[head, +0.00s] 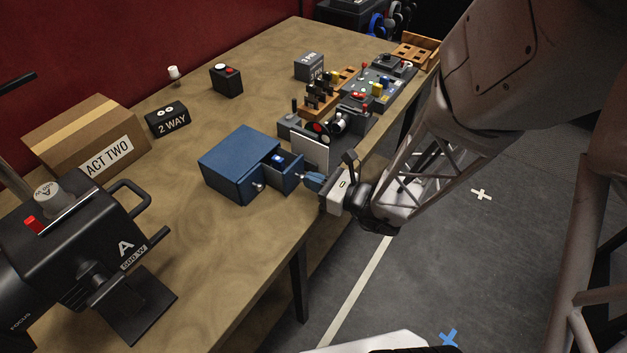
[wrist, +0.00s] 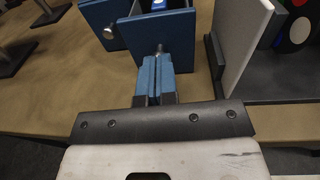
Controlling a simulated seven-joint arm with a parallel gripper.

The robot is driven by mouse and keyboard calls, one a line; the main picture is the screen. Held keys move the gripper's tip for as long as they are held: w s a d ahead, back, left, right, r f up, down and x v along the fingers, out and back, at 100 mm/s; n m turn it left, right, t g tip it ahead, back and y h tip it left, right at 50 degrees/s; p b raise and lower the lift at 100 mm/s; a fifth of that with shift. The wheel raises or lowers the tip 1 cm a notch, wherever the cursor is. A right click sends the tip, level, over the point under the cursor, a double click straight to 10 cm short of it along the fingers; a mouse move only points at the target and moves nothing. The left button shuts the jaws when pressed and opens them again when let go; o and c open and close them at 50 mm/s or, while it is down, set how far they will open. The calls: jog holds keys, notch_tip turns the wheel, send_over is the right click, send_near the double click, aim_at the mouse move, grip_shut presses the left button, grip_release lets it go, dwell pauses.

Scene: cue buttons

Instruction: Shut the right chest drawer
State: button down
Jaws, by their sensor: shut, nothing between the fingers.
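A blue chest (head: 236,163) with two drawers side by side stands near the table's front edge. Its right drawer (head: 285,173) is pulled out and holds a small blue and white item (head: 278,158). The left drawer (head: 247,187) looks shut, with a round knob. In the wrist view the right drawer's front (wrist: 178,42) is straight ahead, its knob (wrist: 160,48) just beyond my fingertips. My gripper (head: 312,181) is shut and empty, its blue fingers (wrist: 155,75) pointing at that drawer front. I cannot tell whether the tips touch the knob.
A white upright panel (head: 311,154) stands close to the right of the open drawer, with a control box behind it. A cardboard box (head: 85,135) and a black lamp (head: 85,245) are to the left. Bare table lies in front of the chest.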

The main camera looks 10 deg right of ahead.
aim_at(297, 171)
jog(key=shift+r+x, duration=0.1)
jog(key=shift+x, duration=1.55)
jog(key=shift+r+x, duration=0.15)
jog(key=shift+x, duration=1.5)
jog(key=shift+w, duration=0.4)
jog(key=shift+a+r, duration=0.1)
jog(key=f+v, duration=0.1)
jog(key=v, duration=1.3)
jog(key=shift+d+r, duration=0.2)
jog(key=shift+r, duration=0.2)
jog(key=shift+s, duration=0.15)
